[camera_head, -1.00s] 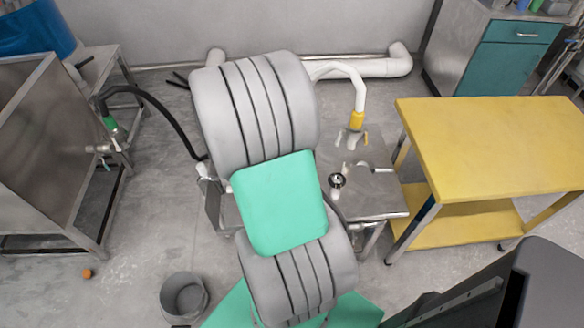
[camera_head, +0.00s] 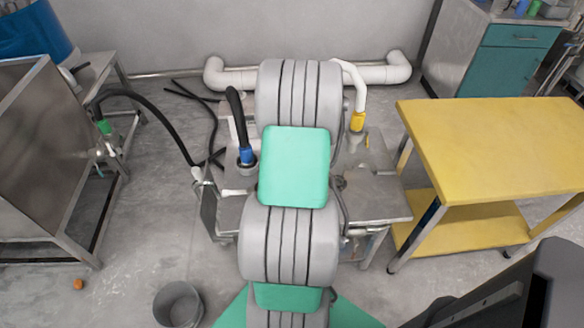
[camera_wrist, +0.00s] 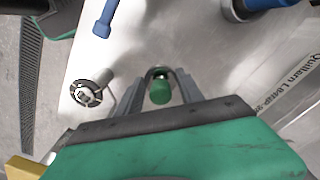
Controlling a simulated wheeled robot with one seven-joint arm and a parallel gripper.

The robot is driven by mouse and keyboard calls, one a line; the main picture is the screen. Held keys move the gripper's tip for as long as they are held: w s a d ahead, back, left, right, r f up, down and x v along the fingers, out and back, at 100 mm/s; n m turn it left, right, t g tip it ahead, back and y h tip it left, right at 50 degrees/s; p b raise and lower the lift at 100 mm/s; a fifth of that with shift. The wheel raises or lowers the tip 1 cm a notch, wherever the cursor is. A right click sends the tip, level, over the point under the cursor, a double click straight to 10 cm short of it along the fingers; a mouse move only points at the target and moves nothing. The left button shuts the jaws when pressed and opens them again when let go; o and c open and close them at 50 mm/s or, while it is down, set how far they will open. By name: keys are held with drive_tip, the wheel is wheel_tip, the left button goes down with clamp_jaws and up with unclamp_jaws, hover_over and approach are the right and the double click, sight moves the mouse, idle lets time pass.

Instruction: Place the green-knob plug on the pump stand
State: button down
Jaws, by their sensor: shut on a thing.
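In the wrist view, my gripper (camera_wrist: 160,80) is shut on the green-knob plug (camera_wrist: 160,93). The green knob shows between the two grey fingers; the plug's lower part is hidden. Behind it is the bright metal top of the pump stand (camera_wrist: 125,55); I cannot tell whether the plug touches it. A round metal fitting (camera_wrist: 86,93) is on this top, left of the gripper. In the head view, the pump stand (camera_head: 385,195) shows on both sides of my arm, which hides the gripper and the plug.
A black hose with a blue collar (camera_head: 246,155) stands at the stand's left part, and a white hose with a yellow collar (camera_head: 357,121) at its back right. A yellow table (camera_head: 490,140) is to the right. A grey bucket (camera_head: 180,304) stands on the floor at front left.

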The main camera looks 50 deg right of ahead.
drive_tip(key=w+f, duration=0.2)
drive_tip(key=f, duration=0.1)
drive_tip(key=w+f, duration=0.1)
drive_tip(key=f, duration=0.1)
drive_tip(key=shift+w+a+f, duration=0.1)
drive_tip(key=shift+w+a, duration=0.1)
drive_tip(key=shift+w, duration=0.2)
drive_tip(key=shift+f, duration=1.5)
drive_tip(key=shift+f+b, duration=0.2)
drive_tip(key=shift+b, duration=0.1)
drive_tip(key=c, duration=0.7)
unclamp_jaws()
drive_tip(key=shift+c, duration=0.2)
